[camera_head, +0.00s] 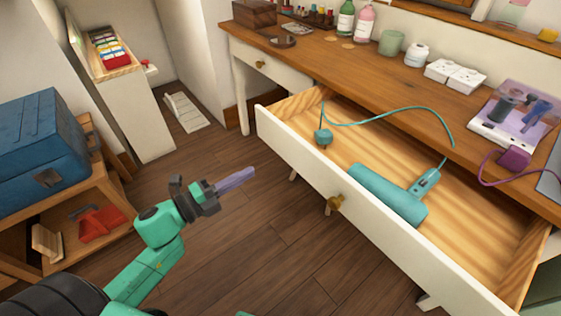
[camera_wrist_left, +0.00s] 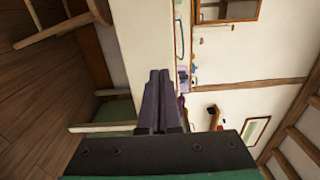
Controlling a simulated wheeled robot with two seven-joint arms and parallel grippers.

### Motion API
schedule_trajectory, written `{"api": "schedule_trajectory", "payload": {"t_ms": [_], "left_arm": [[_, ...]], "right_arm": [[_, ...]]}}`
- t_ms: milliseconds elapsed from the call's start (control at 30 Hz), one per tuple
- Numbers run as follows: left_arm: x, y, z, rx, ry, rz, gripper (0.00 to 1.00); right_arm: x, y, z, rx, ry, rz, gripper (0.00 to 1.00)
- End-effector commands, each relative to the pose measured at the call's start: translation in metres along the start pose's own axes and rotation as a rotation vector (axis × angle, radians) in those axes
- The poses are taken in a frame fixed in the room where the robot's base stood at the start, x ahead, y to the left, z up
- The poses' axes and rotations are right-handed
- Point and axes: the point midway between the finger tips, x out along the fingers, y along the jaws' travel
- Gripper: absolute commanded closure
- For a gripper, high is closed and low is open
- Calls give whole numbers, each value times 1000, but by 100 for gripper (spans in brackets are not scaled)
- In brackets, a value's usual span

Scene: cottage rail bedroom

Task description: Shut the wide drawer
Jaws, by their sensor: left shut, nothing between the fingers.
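The wide drawer (camera_head: 300,169) is pulled well out from under the wooden desk top in the head view. My right gripper is not in view.
A narrow closed drawer (camera_head: 266,65) sits left of the wide one. Bottles (camera_head: 345,20), jars and white boxes stand on the desk top (camera_head: 330,58). A wooden stand (camera_head: 110,190) with a blue case (camera_head: 40,140) is at left. The floor between is clear.

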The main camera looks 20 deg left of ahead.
Motion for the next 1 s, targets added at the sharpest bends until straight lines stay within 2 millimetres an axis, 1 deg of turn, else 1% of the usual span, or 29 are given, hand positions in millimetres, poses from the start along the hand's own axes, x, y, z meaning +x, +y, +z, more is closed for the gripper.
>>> {"api": "schedule_trajectory", "payload": {"t_ms": [400,533,600,700,1000], "left_arm": [[90,-2,2,-1,-3,-3,100],[113,-2,2,-3,-5,-2,100],[121,-1,2,-4,-5,-1,100],[126,0,2,-4,-4,1,100],[127,0,2,-6,-5,1,100]], "right_arm": [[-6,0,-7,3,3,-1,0],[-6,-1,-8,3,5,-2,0],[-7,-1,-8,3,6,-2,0],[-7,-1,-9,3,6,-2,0],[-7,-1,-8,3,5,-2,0]]}}
